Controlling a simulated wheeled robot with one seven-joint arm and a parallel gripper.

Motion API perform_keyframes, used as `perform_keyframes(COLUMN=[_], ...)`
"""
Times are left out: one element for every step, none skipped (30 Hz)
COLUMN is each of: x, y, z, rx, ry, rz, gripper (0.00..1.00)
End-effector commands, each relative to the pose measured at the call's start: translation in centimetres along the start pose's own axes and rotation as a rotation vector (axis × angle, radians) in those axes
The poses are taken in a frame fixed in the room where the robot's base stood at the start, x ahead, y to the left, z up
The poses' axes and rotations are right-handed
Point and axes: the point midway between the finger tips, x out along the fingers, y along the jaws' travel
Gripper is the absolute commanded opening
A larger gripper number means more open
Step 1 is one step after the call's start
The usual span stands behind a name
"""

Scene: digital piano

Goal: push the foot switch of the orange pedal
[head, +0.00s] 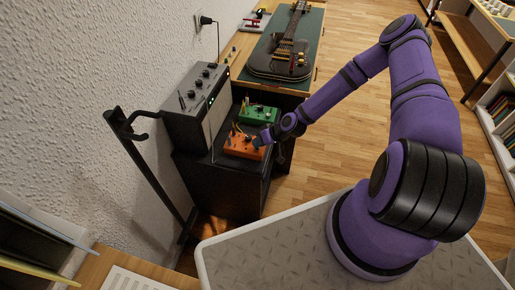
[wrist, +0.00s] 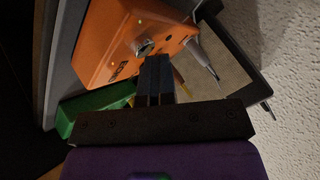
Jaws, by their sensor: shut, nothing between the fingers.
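The orange pedal (head: 238,148) sits on top of a black cabinet, beside the amplifier. In the wrist view the orange pedal (wrist: 115,38) fills the upper middle, with its silver foot switch (wrist: 144,46) visible on its face. My gripper (head: 261,140) is over the right side of the pedal in the head view and covers part of it. In the wrist view my gripper (wrist: 155,62) is shut and empty, its fingertips right next to the foot switch. I cannot tell whether they touch it. The foot switch is not clearly visible in the head view.
The green pedal (head: 259,113) sits just behind the orange one. A black amplifier (head: 197,105) stands to the left against the wall. A black stand (head: 150,172) rises in front of it. A dark guitar (head: 282,58) lies on the desk behind. Wooden floor lies open to the right.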

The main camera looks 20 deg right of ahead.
Motion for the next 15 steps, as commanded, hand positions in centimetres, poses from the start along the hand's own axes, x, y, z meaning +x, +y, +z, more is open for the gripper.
perform_keyframes(x=[0.02, -0.04, -0.14, -0.21, -0.28, -0.34, -0.36, -0.37, -0.37, -0.38, -0.38, -0.38, -0.39, -0.43, -0.52], y=[0.04, 0.00, -0.07, -0.13, -0.18, -0.24, -0.27, -0.28, -0.29, -0.29, -0.29, -0.30, -0.31, -0.33, -0.39], z=[0.33, 0.30, 0.25, 0.21, 0.17, 0.14, 0.13, 0.11, 0.10, 0.08, 0.07, 0.05, 0.03, -0.01, -0.10], rx=[0.003, 0.003, 0.003, 0.003, 0.003, 0.003, 0.003, 0.003, 0.003, 0.003, 0.003, 0.003, 0.003, 0.002, 0.002], ry=[-0.007, -0.007, -0.007, -0.007, -0.007, -0.007, -0.007, -0.007, -0.007, -0.006, -0.006, -0.006, -0.006, -0.005, -0.005], rz=[0.001, 0.001, 0.001, 0.001, 0.001, 0.000, 0.000, 0.000, 0.000, 0.000, 0.000, 0.000, 0.000, 0.000, 0.000], gripper=[0.00, 0.00, 0.00, 0.00, 0.00, 0.00, 0.00, 0.00, 0.00, 0.00, 0.00, 0.00, 0.00, 0.00, 0.00])
